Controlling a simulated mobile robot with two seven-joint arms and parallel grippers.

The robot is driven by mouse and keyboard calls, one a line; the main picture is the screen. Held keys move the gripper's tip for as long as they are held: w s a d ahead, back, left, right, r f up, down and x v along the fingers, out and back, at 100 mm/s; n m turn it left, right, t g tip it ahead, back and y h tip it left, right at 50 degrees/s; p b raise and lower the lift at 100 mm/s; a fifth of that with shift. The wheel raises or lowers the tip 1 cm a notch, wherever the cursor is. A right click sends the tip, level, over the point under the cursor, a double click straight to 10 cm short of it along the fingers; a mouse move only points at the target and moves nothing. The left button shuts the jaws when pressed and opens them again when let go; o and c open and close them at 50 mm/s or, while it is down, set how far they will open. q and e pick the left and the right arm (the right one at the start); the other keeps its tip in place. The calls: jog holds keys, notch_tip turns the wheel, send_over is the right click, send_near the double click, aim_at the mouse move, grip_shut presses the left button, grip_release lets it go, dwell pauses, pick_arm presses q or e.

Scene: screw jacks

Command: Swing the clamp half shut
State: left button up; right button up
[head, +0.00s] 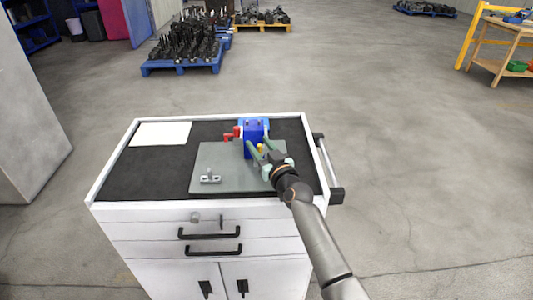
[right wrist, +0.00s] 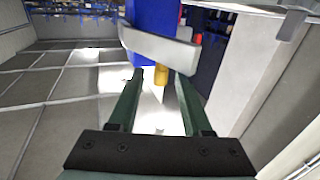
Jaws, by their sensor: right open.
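A blue upright block (head: 253,140) stands near the back of a grey plate (head: 215,158), with a red handle-like part (head: 233,134) on its left. A small grey metal fitting (head: 210,176) sits at the plate's front left; I cannot tell whether it is the clamp. My right gripper (head: 257,147) is open at the block's front right. In the right wrist view, the blue block (right wrist: 153,15), a pale grey bar (right wrist: 160,46) and a short yellow pin (right wrist: 161,75) show ahead of the parted green fingers. The pin appears between the fingertips; contact is not clear. My left gripper is out of view.
The plate lies on a white drawer cabinet with a black top (head: 160,168) and a raised rim. A white sheet (head: 161,134) lies at its back left. A side handle (head: 327,165) is on the right. Loaded pallets (head: 182,66) stand far behind; open floor surrounds the cabinet.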

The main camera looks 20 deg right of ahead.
jog(key=s+d, duration=0.1)
jog(key=s, duration=1.1)
